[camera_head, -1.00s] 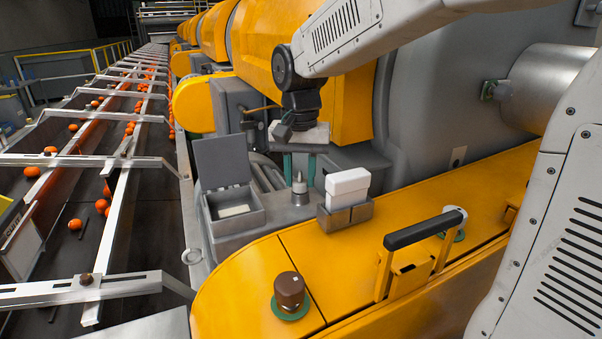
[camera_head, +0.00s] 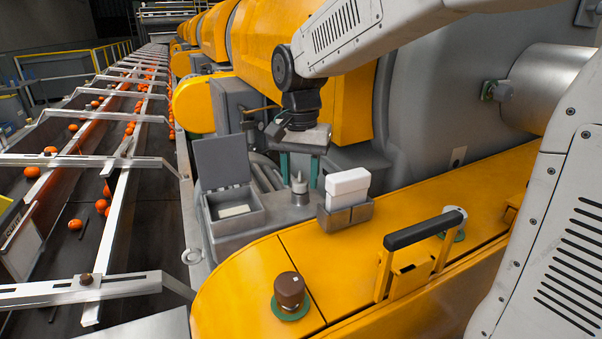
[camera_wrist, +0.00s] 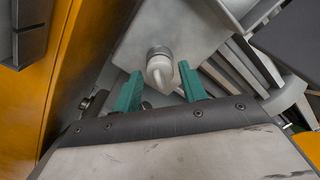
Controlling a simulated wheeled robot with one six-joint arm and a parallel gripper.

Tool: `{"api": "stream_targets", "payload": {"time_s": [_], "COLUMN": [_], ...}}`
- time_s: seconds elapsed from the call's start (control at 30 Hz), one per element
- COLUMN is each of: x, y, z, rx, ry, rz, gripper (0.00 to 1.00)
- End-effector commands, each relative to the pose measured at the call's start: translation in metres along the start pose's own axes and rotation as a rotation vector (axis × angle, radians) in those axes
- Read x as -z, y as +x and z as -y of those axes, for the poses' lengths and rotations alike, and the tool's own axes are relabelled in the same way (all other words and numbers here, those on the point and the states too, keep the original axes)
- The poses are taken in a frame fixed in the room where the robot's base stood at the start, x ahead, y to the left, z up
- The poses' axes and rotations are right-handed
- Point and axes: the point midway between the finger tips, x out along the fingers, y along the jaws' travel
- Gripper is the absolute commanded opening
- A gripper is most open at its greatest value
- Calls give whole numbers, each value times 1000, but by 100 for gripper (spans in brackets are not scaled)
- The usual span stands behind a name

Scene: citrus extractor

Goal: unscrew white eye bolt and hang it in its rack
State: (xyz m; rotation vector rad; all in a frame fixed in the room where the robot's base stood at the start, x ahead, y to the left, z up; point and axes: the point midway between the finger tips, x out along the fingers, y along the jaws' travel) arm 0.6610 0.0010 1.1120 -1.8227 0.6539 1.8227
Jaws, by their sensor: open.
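The white eye bolt (camera_head: 300,187) stands upright in a grey collar on the grey machine ledge. In the wrist view its white, rounded head (camera_wrist: 159,72) shows just past my fingertips, near the gap between them. My gripper (camera_head: 299,172) points down at the eye bolt with two green fingers apart. In the wrist view my gripper (camera_wrist: 160,76) is open and empty, and I cannot tell whether a finger touches the bolt. A grey holder (camera_head: 345,218) with a white block in it stands right of the bolt. I cannot tell for sure which piece is the rack.
An open grey box (camera_head: 236,222) with a raised lid stands left of the bolt. A yellow cover in front carries a brown knob (camera_head: 290,291) and a black handle (camera_head: 425,229). A conveyor with oranges runs along the left. A dark slotted piece (camera_wrist: 32,30) shows in the wrist view.

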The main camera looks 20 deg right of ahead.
Motion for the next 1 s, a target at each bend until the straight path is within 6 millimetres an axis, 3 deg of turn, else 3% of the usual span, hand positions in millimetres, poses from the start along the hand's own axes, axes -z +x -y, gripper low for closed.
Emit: {"api": "stream_targets", "payload": {"time_s": [0.17,0.43,1.0], "x": [0,0,0], "y": [0,0,0], "z": [0,0,0], "rx": [0,0,0], "ry": [124,147,390], "rz": [0,0,0], "gripper": [42,42,42]}}
